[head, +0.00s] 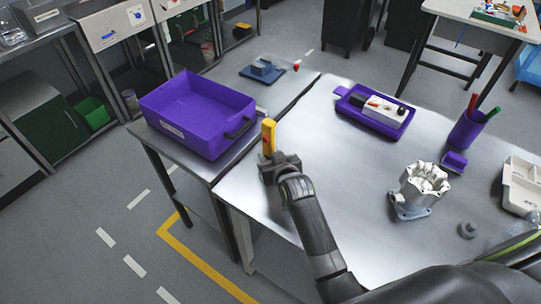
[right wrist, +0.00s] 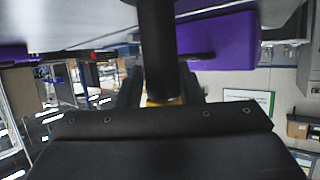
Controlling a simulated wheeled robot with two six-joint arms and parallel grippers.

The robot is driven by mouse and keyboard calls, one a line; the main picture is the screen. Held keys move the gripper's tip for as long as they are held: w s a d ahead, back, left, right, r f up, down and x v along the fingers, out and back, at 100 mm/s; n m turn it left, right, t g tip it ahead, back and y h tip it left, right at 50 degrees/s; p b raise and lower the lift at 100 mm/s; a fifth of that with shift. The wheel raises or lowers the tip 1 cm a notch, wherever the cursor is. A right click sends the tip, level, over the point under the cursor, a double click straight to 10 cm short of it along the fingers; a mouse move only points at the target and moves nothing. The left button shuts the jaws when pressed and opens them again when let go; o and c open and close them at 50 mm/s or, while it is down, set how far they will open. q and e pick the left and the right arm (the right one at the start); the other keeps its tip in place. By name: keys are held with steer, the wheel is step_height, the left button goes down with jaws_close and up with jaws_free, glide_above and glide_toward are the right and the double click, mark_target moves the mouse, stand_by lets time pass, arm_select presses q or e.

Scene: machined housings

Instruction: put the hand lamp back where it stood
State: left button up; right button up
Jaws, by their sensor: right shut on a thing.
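The hand lamp (head: 268,137) shows as an upright yellow body with a dark part on its side, near the left edge of the metal table. My right gripper (head: 277,162) is shut on it. In the right wrist view, a dark cylinder (right wrist: 157,45) stands between the fingers with a bit of yellow at its base. The gripper (right wrist: 160,98) hides the lamp's lower part, and I cannot tell whether the lamp touches the table. My left gripper is not in view.
A purple bin (head: 196,122) stands on the side table to the left. The metal table (head: 300,130) also holds a purple tray (head: 350,107) with a white device, a machined housing (head: 420,187), a purple pen cup (head: 466,133) and a white box (head: 520,187). Its middle is clear.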

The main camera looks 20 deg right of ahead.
steer(key=shift+f, duration=0.15)
steer(key=o, duration=1.2)
steer(key=shift+s+r, duration=0.1)
steer(key=shift+r, duration=0.2)
steer(key=p+v, duration=0.9)
steer(key=v, duration=0.2)
steer(key=shift+s+r, duration=0.15)
steer(key=shift+s, duration=0.2)
